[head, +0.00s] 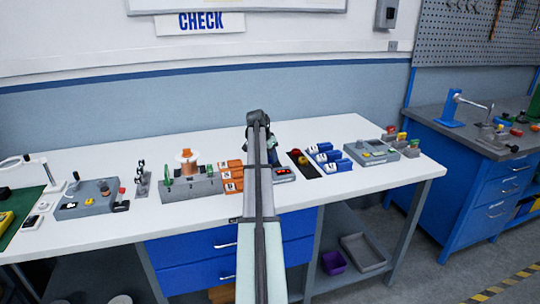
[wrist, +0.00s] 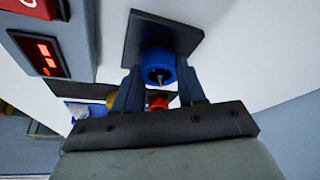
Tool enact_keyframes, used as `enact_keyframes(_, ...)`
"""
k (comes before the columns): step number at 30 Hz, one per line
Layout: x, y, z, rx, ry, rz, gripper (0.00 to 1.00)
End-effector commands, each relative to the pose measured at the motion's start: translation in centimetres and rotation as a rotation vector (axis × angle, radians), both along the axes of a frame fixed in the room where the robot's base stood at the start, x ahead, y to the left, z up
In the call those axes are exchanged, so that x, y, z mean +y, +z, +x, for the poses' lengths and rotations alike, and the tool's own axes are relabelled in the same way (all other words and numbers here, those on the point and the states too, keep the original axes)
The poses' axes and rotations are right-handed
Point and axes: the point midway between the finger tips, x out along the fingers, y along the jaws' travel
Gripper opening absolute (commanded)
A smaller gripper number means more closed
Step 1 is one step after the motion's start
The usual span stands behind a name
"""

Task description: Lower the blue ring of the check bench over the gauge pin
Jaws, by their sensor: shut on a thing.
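The blue ring (wrist: 158,66) is between the two fingers of my gripper (wrist: 160,88) in the wrist view, and the fingers are shut on it. A small grey pin tip (wrist: 160,77) shows in the ring's dark opening; I cannot tell how far the ring is around it. A dark plate (wrist: 140,36) lies behind the ring. In the head view my gripper (head: 273,161) is over the white bench, just behind the grey box with a red display (head: 284,174). My arm hides most of the ring and the pin there.
The box's red display also shows in the wrist view (wrist: 46,56), close left of the gripper. Red and yellow pieces (head: 299,157) lie on a dark mat to the right, near blue bins (head: 325,155). Orange bins (head: 232,177) stand to the left.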

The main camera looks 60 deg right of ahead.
Motion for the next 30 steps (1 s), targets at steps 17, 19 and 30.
enact_keyframes(17, 0.00, -0.44, 0.00, 0.000, 0.000, 0.000, 0.09)
enact_keyframes(19, 0.01, -0.59, 0.00, 0.000, 0.000, 0.000, 0.09)
enact_keyframes(30, -0.02, -0.79, 0.01, 0.000, 0.000, 0.000, 0.62)
